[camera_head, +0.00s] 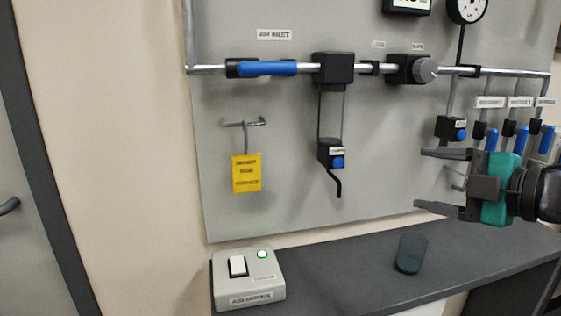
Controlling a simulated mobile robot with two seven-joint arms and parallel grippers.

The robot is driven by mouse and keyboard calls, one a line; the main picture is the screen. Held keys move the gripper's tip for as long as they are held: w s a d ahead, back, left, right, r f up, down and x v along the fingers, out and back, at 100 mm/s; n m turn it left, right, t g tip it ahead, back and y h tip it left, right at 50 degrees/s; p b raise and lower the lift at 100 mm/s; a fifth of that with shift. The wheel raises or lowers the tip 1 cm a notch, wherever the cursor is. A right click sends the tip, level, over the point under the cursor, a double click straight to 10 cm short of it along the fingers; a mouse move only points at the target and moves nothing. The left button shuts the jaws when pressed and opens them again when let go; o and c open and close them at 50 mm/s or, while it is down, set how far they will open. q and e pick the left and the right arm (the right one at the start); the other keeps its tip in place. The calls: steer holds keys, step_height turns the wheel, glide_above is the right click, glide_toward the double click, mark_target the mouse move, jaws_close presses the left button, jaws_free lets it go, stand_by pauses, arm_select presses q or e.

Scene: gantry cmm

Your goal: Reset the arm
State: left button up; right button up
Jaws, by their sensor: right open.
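My right gripper (432,179) comes in from the right in the head view. Its two dark fingers are apart and point left, with nothing between them. It is in front of the grey wall panel (270,215), above the dark counter. My left gripper is not in view. A grey control box (268,284) with a white rocker switch (238,266) and a lit green lamp (262,254) sits at the counter's left end. Its label is too small to read surely.
A blue-handled valve (268,68) and a black filter unit (331,153) sit on the panel's pipe. A yellow tag (246,172) hangs from a hook. A dark cup (411,253) stands on the counter (345,277). Blue-handled valves (508,130) are behind the gripper.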

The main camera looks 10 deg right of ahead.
steer(key=a+f+m+p, duration=0.1)
steer(key=a+f+m, duration=0.35)
steer(key=f, duration=0.65)
steer(key=a+f+m, duration=0.3)
steer(key=a+f, duration=0.3)
steer(key=f, duration=0.5)
steer(key=s+a+f+m+g+h, duration=0.1)
steer(key=s+f+m+h, duration=0.1)
steer(key=s+f+m, duration=0.3)
steer(key=s+a+f+m+g+h+p, duration=0.1)
steer(key=s+f+m, duration=0.4)
steer(key=s+f, duration=0.5)
step_height(320, 180, down, 4)
steer(key=shift+a+f+g+h, duration=0.15)
steer(key=shift+a+g+h, duration=0.45)
steer(key=shift+h, duration=0.5)
